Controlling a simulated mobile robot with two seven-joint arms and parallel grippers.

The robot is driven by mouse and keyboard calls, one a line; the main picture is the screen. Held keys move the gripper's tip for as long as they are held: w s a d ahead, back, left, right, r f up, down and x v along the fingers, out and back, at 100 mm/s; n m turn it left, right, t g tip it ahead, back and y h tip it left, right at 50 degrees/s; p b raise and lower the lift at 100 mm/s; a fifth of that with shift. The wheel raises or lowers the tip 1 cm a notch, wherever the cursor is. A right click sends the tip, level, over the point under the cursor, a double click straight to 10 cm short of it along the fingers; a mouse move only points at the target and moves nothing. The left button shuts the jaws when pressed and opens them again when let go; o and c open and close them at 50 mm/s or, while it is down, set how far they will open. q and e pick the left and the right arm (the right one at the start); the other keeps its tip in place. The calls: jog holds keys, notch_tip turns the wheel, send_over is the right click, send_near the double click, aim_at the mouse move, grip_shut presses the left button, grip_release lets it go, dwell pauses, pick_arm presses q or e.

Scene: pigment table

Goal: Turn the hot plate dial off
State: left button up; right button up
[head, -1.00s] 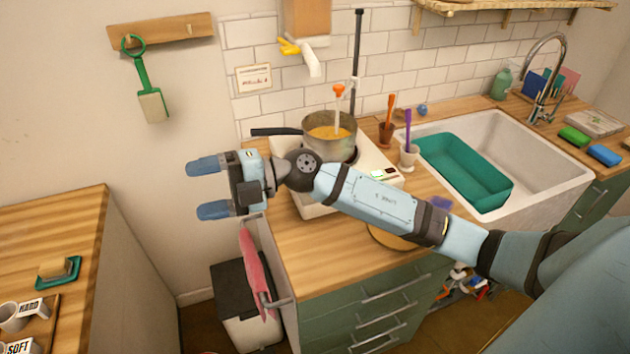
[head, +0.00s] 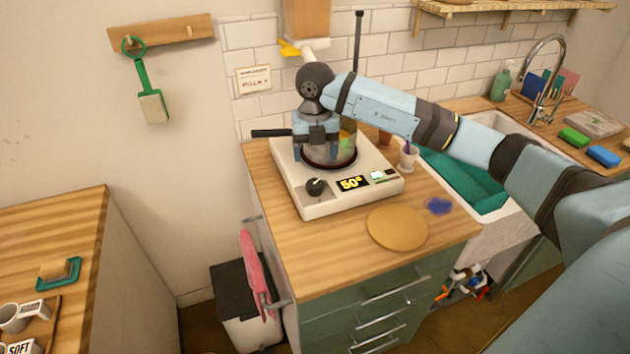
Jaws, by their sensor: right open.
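The hot plate (head: 333,200) is a white box on the wooden counter. Its black dial (head: 316,187) is on the front face at the left, with a lighter mark on it. The lit display (head: 353,183) beside the dial reads about 50°. My right gripper (head: 315,153) is open, fingers pointing down, in front of the pot and above and behind the dial as seen here. Whether its fingers touch the pot I cannot tell. My left gripper is not in view.
The pot's black handle (head: 270,133) sticks out left. A round wooden board (head: 397,228) and a blue-purple blob (head: 438,205) lie on the counter in front. A white cup with a purple tool (head: 407,155) stands right of the hot plate. The counter's front left is clear.

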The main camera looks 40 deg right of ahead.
aim_at(315, 183)
notch_tip(315, 183, down, 10)
jog(key=shift+r+p, duration=0.25)
jog(key=shift+p, duration=0.1)
jog(key=c, duration=0.9)
